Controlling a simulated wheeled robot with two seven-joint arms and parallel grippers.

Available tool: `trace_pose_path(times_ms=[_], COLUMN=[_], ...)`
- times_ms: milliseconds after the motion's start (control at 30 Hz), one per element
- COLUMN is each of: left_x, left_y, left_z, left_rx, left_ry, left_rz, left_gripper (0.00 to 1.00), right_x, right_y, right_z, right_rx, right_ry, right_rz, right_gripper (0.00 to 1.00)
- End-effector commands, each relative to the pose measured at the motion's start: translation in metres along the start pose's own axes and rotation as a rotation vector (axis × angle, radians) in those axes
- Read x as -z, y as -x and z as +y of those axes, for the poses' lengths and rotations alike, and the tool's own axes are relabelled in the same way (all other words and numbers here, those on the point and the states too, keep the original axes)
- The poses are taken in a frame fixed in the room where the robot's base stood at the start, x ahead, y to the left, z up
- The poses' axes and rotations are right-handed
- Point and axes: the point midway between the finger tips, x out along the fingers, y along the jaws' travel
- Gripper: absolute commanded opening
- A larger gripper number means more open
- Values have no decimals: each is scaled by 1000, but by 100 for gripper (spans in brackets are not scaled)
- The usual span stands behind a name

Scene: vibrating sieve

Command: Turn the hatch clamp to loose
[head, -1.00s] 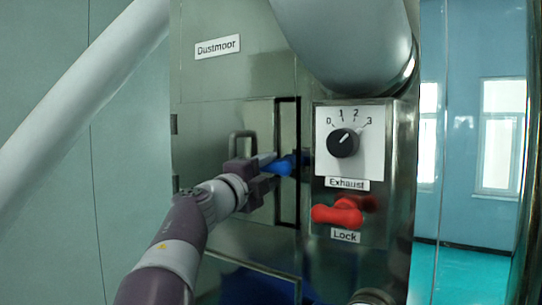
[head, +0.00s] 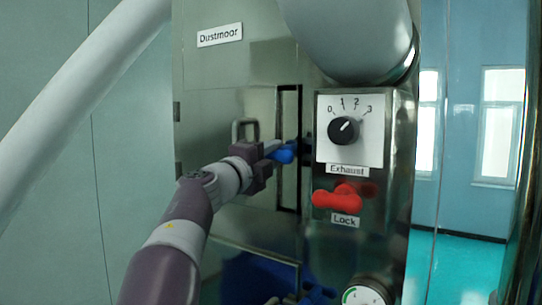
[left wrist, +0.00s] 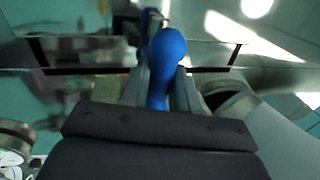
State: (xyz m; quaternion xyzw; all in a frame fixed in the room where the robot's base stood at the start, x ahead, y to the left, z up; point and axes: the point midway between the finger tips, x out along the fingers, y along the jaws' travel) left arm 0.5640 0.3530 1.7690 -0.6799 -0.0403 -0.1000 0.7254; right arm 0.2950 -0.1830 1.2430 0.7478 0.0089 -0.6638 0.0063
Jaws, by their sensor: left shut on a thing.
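The hatch clamp (head: 284,156) is a blue handle at the right edge of the metal hatch (head: 215,125), in the middle of the head view. My left gripper (head: 270,151) reaches it from the lower left and is shut on it. In the left wrist view the rounded blue clamp handle (left wrist: 167,48) sits between the two grey fingers of the gripper (left wrist: 163,88). The clamp's pivot is mostly hidden behind the handle and the jaws. My right gripper is not in view.
Right of the hatch are the Exhaust dial (head: 343,130) and a red Lock handle (head: 337,197). A round gauge (head: 366,294) sits below. A grey U-shaped handle (head: 245,128) is on the hatch. A thick pipe (head: 345,40) hangs above.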

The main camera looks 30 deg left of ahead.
Motion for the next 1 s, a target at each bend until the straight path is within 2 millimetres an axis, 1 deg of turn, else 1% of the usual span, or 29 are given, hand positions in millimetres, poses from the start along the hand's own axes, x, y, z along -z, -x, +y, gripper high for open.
trace_pose_path(times_ms=[267,1000], left_x=[0,0], left_y=[0,0], left_z=[0,-2], left_rx=[2,3], left_ry=[-205,-897], left_rz=[40,176], left_gripper=[0,0], right_x=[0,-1], right_y=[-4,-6], right_z=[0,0], right_rx=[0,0], right_ry=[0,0], right_rz=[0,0], right_gripper=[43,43])
